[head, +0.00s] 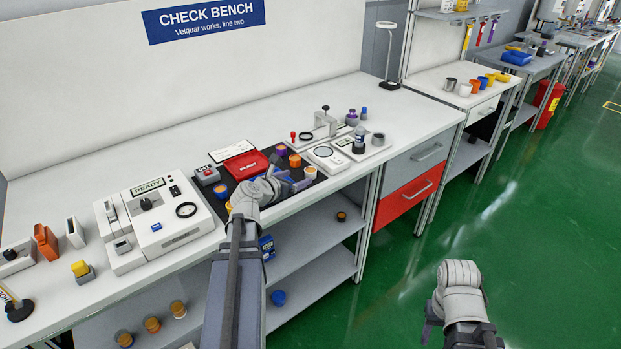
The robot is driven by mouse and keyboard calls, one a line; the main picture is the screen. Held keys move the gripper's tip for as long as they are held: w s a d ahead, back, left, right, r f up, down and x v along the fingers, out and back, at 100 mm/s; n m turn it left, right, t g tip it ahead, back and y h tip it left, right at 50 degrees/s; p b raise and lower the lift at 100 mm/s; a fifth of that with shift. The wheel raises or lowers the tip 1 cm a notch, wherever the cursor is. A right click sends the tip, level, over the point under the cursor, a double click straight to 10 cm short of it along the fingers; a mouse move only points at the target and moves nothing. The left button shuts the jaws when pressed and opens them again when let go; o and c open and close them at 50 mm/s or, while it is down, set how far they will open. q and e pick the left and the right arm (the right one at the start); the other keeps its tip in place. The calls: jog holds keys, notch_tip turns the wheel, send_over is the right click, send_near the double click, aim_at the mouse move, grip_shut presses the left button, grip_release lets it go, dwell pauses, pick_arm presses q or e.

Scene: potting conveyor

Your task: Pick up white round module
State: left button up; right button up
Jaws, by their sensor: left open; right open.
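I cannot pick out a loose white round module for certain in the head view. A pale round disc (323,152) sits on a white instrument on the bench, right of the dark mat (233,184). Small round parts lie on the mat: an orange one (295,160), a purple one (281,150) and a blue one (220,191). My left gripper (291,184) is open over the front edge of the mat, close to another orange part (310,173), and hides part of the mat. My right gripper (431,318) is open over the green floor, away from the bench.
A white READY tester (160,215) stands left of the mat. A red case (245,165) lies at the mat's back. A press fixture (326,125) stands behind the instrument. Drawers (410,190) and shelves (305,245) are below the bench.

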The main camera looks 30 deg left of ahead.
aim_at(307, 173)
pick_arm(q)
jog(key=shift+b+x, duration=1.4)
jog(key=shift+x, duration=2.15)
jog(key=shift+w+f, duration=0.2)
jog(key=shift+w, duration=0.2)
jog(key=shift+s+r, duration=0.1)
grip_shut()
